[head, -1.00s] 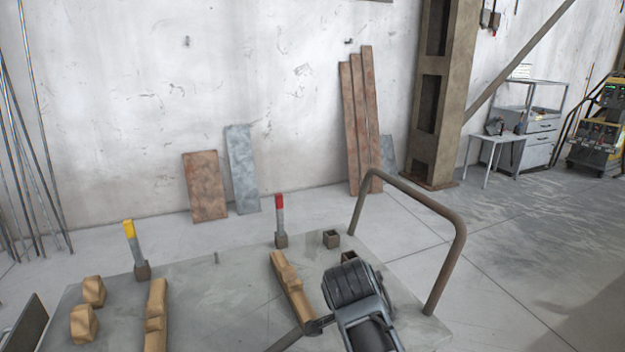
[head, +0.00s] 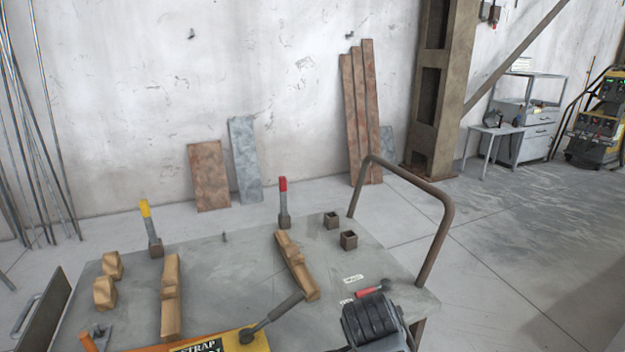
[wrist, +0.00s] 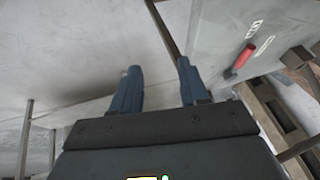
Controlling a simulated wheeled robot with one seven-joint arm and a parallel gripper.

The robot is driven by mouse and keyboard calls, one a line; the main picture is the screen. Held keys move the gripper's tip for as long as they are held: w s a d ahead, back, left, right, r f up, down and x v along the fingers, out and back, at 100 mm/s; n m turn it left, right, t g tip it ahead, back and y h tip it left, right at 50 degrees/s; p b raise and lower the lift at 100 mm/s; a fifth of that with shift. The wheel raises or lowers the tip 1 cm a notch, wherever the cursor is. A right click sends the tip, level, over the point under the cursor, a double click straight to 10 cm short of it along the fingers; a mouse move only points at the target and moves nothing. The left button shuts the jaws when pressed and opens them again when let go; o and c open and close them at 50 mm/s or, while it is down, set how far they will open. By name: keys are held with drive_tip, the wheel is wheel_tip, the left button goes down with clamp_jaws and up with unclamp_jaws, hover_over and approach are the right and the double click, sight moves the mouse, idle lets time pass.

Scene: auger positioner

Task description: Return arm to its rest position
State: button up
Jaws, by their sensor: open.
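My gripper (wrist: 158,66) shows in the wrist view with its two blue fingers apart and nothing between them. Pale floor lies beyond the fingertips. The grey tabletop (wrist: 222,30) is to the right of the fingers and apart from them. A dark ribbed part of my arm (head: 370,318) shows in the head view at the table's lower right corner. My fingers cannot be made out in the head view.
A red-handled lever (head: 372,290) lies by white labels near my arm; it also shows in the wrist view (wrist: 245,56). A brown rail (head: 440,215) rises at the table's right end. Wooden blocks (head: 170,297), upright clamps (head: 283,203) and a yellow labelled part (head: 222,341) stand left.

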drive_tip(key=s+d+f+n+t+y, duration=0.1)
drive_tip(key=s+d+f+n, duration=0.15)
drive_tip(key=s, duration=0.55)
drive_tip(key=s+d+f+n+t+y, duration=0.1)
drive_tip(key=s+d+f+n+t, duration=0.15)
drive_tip(key=s, duration=0.45)
drive_tip(key=s+d+f+n+t+y, duration=0.1)
drive_tip(key=s+d+f+n, duration=0.15)
drive_tip(key=s, duration=0.55)
drive_tip(key=s+r+n+t, duration=0.5)
drive_tip(key=s+r+t, duration=0.1)
drive_tip(key=s+r, duration=1.5)
drive_tip(key=shift+s+d+r, duration=0.3)
drive_tip(key=shift+s+r, duration=0.05)
drive_tip(key=shift+r, duration=0.5)
